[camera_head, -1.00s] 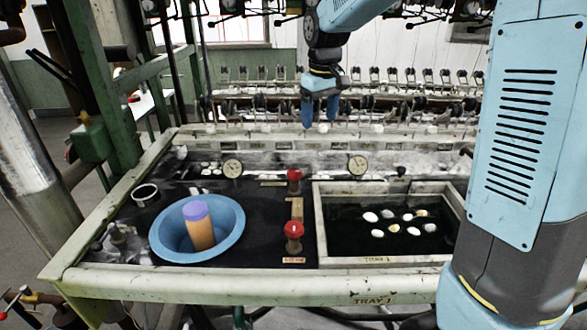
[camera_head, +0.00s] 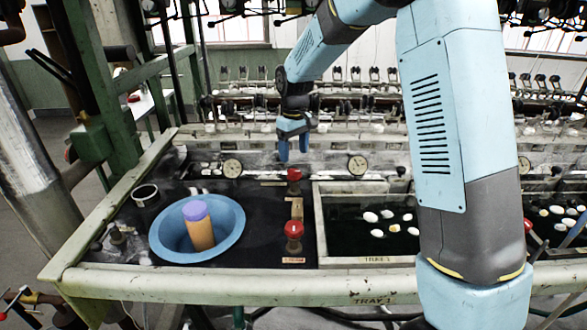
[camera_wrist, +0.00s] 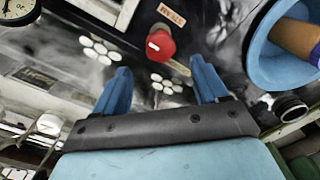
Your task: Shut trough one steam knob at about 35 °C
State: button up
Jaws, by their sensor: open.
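Two red knobs stand on the dark panel left of the trough in the head view: a rear knob (camera_head: 294,175) and a front knob (camera_head: 293,230). My gripper (camera_head: 293,158) hangs above and just behind the rear knob, fingers down. In the wrist view, a red knob (camera_wrist: 161,44) with a white mark lies beyond the open, empty fingertips (camera_wrist: 160,80), beside a label reading STEAM (camera_wrist: 172,17). The trough (camera_head: 365,262) with pale cocoons is right of the knobs. Two round gauges, left (camera_head: 232,168) and right (camera_head: 357,166), stand behind; their readings are too small to tell.
A blue basin (camera_head: 165,235) holding an orange, purple-topped cylinder (camera_head: 200,230) sits left of the knobs. A small round cup (camera_head: 146,196) is farther left. Reeling machinery runs along the back. My arm covers the trough's right side.

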aim_at(294, 171)
notch_tip(294, 171, down, 7)
jog(key=shift+r, duration=0.1)
dwell(0.4)
jog(key=c, duration=1.1)
